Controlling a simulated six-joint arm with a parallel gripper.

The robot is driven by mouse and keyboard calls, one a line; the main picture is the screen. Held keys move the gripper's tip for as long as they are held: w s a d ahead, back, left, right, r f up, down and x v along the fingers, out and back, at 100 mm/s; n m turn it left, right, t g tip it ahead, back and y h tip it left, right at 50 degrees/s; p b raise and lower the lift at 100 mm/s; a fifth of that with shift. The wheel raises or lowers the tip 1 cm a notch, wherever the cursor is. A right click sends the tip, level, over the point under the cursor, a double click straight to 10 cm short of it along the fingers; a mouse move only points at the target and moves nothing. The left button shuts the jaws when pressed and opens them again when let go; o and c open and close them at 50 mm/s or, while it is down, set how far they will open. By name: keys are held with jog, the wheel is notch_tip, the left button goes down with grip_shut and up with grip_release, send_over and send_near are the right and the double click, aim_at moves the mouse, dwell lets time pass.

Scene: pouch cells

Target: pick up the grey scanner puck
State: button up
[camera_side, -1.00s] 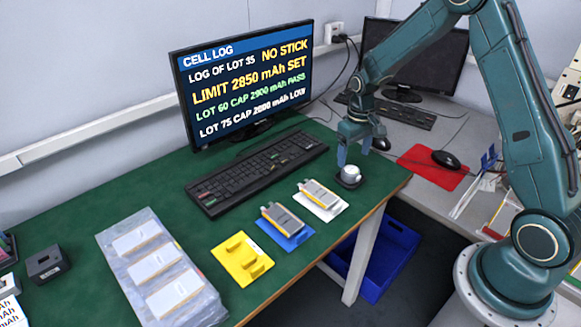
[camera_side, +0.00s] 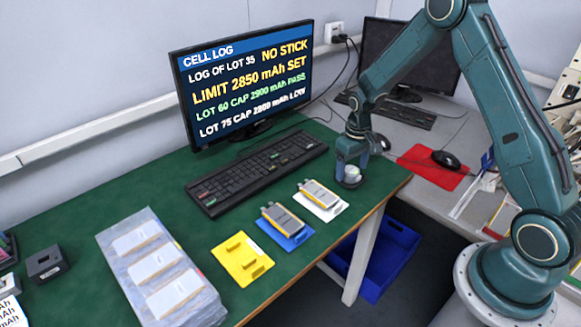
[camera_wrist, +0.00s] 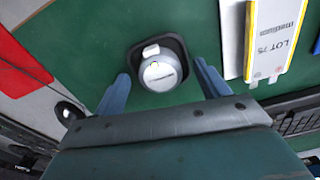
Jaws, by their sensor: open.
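The grey scanner puck (camera_side: 352,171) sits in a dark base on the green table near its right end. In the wrist view the round puck (camera_wrist: 158,72) has a pale top with a small white tab, and its dark holder (camera_wrist: 178,45) surrounds it. My gripper (camera_side: 350,172) is open and low over the puck in the side view. In the wrist view its two blue fingers (camera_wrist: 160,85) stand apart, one on each side of the puck, and do not appear to touch it. The lower part of the puck is partly hidden in the side view.
A white tray with a cell (camera_side: 322,198), a blue tray with a cell (camera_side: 287,226) and a yellow tray (camera_side: 242,262) stand to the left along the front edge. A black keyboard (camera_side: 257,172) and a monitor (camera_side: 243,82) lie behind. A red mat (camera_side: 425,168) is right.

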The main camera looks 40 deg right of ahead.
aim_at(352, 170)
jog(key=shift+c, duration=0.2)
jog(key=c, duration=1.2)
jog(key=shift+o, duration=0.2)
jog(key=shift+r, duration=0.1)
notch_tip(352, 170, up, 20)
